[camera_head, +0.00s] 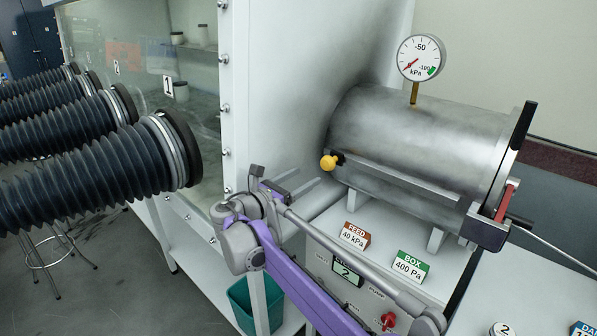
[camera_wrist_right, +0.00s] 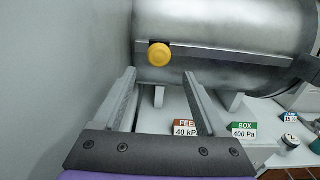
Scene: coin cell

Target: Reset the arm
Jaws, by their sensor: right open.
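My right arm reaches in from the bottom of the head view, with its purple link rising to the wrist. My right gripper (camera_head: 309,184) is in front of the white glovebox side wall, left of and below the yellow knob (camera_head: 328,162). In the right wrist view, the gripper (camera_wrist_right: 158,76) has its two fingers apart with nothing between them. There, the yellow knob (camera_wrist_right: 159,55) lies beyond the fingertips, apart from them. My left gripper is not in view.
A steel cylindrical chamber (camera_head: 420,135) with a pressure gauge (camera_head: 421,57) stands at the right. Signs reading FEED (camera_head: 354,236) and BOX (camera_head: 411,266) stand on the panel below. Black ribbed glove sleeves (camera_head: 90,180) project at left. A green bin (camera_head: 243,305) is below my arm.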

